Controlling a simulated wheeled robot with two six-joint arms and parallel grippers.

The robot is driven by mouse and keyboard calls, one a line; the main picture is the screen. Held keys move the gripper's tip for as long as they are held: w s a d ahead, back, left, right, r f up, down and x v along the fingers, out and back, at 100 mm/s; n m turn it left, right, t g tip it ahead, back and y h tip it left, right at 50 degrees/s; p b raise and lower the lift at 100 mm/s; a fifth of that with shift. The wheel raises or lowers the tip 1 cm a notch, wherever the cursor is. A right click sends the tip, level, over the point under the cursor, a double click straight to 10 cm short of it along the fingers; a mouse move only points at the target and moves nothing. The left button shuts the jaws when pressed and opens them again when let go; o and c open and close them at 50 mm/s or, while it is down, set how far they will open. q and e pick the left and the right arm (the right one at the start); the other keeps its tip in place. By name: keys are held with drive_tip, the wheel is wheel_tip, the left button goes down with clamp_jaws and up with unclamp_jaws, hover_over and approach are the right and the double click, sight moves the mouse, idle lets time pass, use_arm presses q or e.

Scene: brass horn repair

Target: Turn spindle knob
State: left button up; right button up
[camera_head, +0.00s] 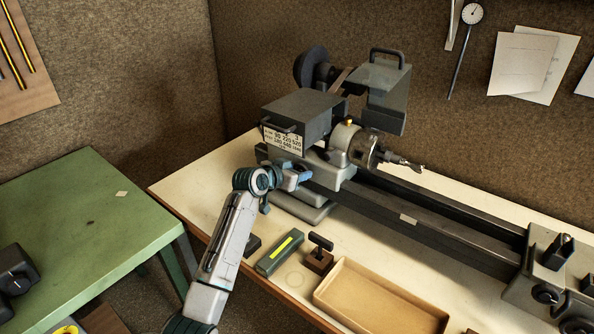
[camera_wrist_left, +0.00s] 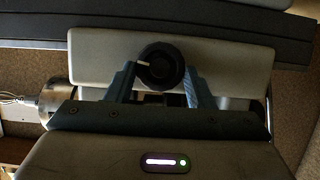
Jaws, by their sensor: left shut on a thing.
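The spindle knob (camera_wrist_left: 162,66) is a round black knob with a white pointer mark, on the grey front face of the lathe headstock (camera_wrist_left: 95,57). In the left wrist view the pointer mark aims to the left. My left gripper (camera_wrist_left: 160,75) has one finger on each side of the knob and is shut on it. In the head view my left gripper (camera_head: 299,176) reaches the front of the lathe headstock (camera_head: 338,174), below the speed plate (camera_head: 283,141), and hides the knob. My right gripper does not show in either view.
A tan tray (camera_head: 378,300), a green-and-yellow box (camera_head: 280,253) and a small T-handled tool (camera_head: 320,254) lie on the bench in front of the lathe. The lathe bed (camera_head: 420,220) runs right to the carriage (camera_head: 550,262). A green table (camera_head: 85,220) stands at left.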

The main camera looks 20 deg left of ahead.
use_arm(q)
drive_tip(key=shift+a+n+h, duration=0.15)
drive_tip(key=shift+n+h, duration=0.35)
drive_tip(key=shift+n, duration=0.1)
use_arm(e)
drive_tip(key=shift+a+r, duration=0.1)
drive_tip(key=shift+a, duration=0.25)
use_arm(q)
drive_tip(key=o, duration=1)
drive_tip(key=b+v, duration=0.3)
drive_tip(key=v, duration=0.7)
drive_tip(key=shift+s+a+r, duration=0.2)
drive_tip(key=shift+s+r, duration=0.05)
drive_tip(key=shift+s, duration=0.05)
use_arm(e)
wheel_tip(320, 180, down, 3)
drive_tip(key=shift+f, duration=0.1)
